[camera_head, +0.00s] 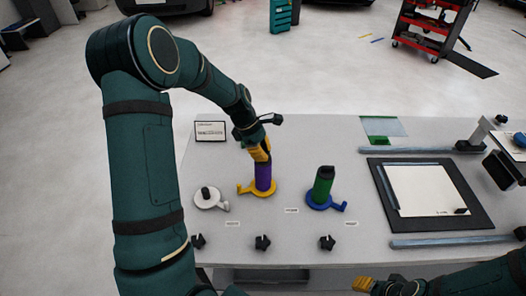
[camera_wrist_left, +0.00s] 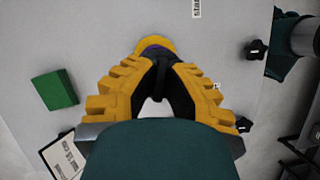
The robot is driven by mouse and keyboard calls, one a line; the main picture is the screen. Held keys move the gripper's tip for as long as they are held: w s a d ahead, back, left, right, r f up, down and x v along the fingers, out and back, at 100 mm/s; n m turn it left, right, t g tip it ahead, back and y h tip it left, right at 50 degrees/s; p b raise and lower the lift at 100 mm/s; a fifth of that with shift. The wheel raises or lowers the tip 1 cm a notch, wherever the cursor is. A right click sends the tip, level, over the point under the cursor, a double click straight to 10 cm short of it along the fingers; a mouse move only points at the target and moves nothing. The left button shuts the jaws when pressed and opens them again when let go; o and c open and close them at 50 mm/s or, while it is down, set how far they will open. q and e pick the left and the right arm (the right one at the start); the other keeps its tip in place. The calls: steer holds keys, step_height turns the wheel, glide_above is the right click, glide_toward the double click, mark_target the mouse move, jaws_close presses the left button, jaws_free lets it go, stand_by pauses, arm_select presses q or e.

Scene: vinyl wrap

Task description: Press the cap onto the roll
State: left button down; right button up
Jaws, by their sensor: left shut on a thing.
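The purple roll (camera_head: 263,178) stands upright in a yellow holder (camera_head: 245,190) on the table. My left gripper (camera_head: 262,152) is directly above it, its yellow fingers closed at the roll's top. In the left wrist view the fingertips (camera_wrist_left: 160,75) meet around a small dark piece, which looks like the black cap (camera_wrist_left: 160,72). The yellow holder and a little purple show just beyond. The fingers hide whether the cap is fully seated on the roll. My right gripper (camera_head: 366,284) is at the bottom edge, its fingers only partly visible.
A green roll (camera_head: 323,186) with a black top stands in a blue holder (camera_head: 318,201) to the right. A white holder (camera_head: 207,199) with a black piece is left. Several black knobs (camera_head: 262,242) line the front. A framed white panel (camera_head: 428,190) lies right.

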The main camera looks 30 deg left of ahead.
stand_by(0.3)
arm_select(q)
steer(key=shift+c, duration=2.2)
jaws_free()
steer(key=shift+r, duration=0.15)
steer(key=shift+r+p, duration=2.05)
steer(key=shift+r, duration=0.2)
steer(key=shift+r+p, duration=0.35)
steer(key=shift+r, duration=0.8)
jaws_close()
